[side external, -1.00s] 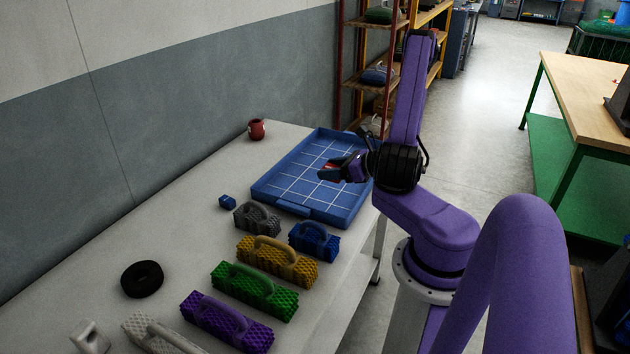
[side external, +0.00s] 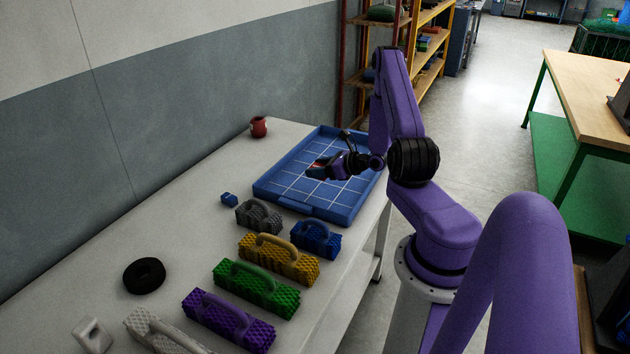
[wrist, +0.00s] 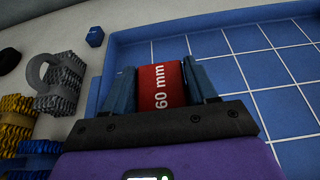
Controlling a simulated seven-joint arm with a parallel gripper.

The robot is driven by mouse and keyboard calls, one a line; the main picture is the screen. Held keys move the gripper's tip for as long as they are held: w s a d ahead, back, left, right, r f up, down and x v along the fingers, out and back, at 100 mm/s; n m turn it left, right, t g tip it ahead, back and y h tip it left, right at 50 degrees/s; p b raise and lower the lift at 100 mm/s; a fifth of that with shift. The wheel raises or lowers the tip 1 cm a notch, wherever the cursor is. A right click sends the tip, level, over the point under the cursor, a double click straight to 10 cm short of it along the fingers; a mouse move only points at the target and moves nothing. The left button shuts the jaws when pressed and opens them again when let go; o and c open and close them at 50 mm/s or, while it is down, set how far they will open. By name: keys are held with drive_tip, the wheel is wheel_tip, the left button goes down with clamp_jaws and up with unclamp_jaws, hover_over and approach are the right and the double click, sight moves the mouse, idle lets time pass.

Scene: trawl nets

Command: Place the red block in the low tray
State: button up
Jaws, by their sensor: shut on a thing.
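My gripper (wrist: 162,88) is shut on the red block (wrist: 160,76), which has "60 mm" in white on its face. In the wrist view the block sits between the two blue fingers. The low tray is blue with a white grid on its floor and a raised rim (side external: 268,196); it also shows in the wrist view (wrist: 240,22). In the side external view my gripper (side external: 318,168) is over the tray, and only a little red of the block shows. I cannot tell the exact height above the tray floor.
A small blue block (side external: 229,199) lies left of the tray. Handled textured pieces in grey (side external: 258,217), blue (side external: 316,240), yellow (side external: 280,262), green (side external: 256,290) and purple (side external: 228,322) stand in front of it.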

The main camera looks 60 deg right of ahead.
sight(315, 188)
drive_tip(key=f, duration=0.1)
drive_tip(key=w+d+f, duration=0.1)
drive_tip(key=w+f, duration=0.1)
drive_tip(key=shift+w+d+f, duration=0.1)
drive_tip(key=shift+d+f, duration=0.1)
drive_tip(key=shift+d, duration=0.15)
drive_tip(key=shift+f, duration=1.5)
drive_tip(key=shift+f, duration=0.1)
drive_tip(key=o, duration=1.1)
